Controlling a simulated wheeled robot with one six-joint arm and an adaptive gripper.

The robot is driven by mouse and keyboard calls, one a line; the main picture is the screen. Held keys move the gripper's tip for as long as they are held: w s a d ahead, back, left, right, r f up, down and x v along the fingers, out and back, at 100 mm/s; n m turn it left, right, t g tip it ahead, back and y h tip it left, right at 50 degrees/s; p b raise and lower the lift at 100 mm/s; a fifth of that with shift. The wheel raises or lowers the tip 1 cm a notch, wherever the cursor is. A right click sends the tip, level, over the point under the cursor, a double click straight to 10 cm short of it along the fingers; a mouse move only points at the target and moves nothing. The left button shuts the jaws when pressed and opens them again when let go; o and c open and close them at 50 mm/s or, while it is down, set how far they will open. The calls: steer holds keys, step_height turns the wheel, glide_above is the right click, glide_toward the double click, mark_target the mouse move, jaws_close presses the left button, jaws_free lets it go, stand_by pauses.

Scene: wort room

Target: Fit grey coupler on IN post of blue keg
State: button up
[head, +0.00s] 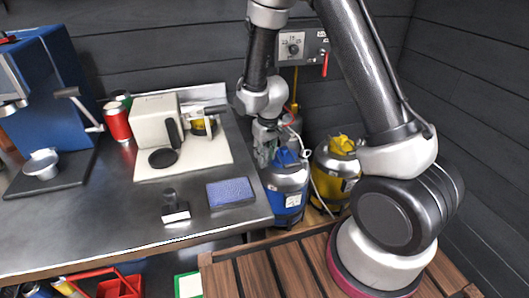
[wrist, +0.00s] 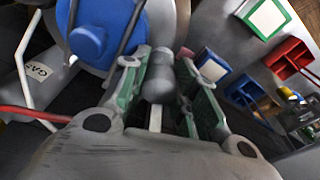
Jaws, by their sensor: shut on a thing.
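The blue keg (head: 287,195) stands on the floor just past the right end of the counter, with a steel top and a blue lid piece. In the wrist view its blue lid (wrist: 100,32) is at the upper left, beside my gripper. My gripper (head: 266,150) points down at the near-left side of the keg's top. In the wrist view its green-padded fingers (wrist: 164,95) are shut on the grey coupler (wrist: 158,82), a short grey cylinder. The IN post is hidden, and I cannot tell whether the coupler touches it.
A yellow keg (head: 335,178) stands close on the right. A red hose (wrist: 38,115) and a "GAS" tag (wrist: 39,71) are left in the wrist view. The counter (head: 110,215) holds a blue sponge (head: 231,192) near its right edge. A gauge panel (head: 293,47) is on the wall.

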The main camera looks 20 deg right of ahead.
stand_by(0.4)
steer(key=o, duration=1.1)
steer(key=shift+o, duration=0.5)
steer(key=o, duration=0.4)
steer(key=shift+r, duration=3.45)
steer(key=shift+s, duration=0.1)
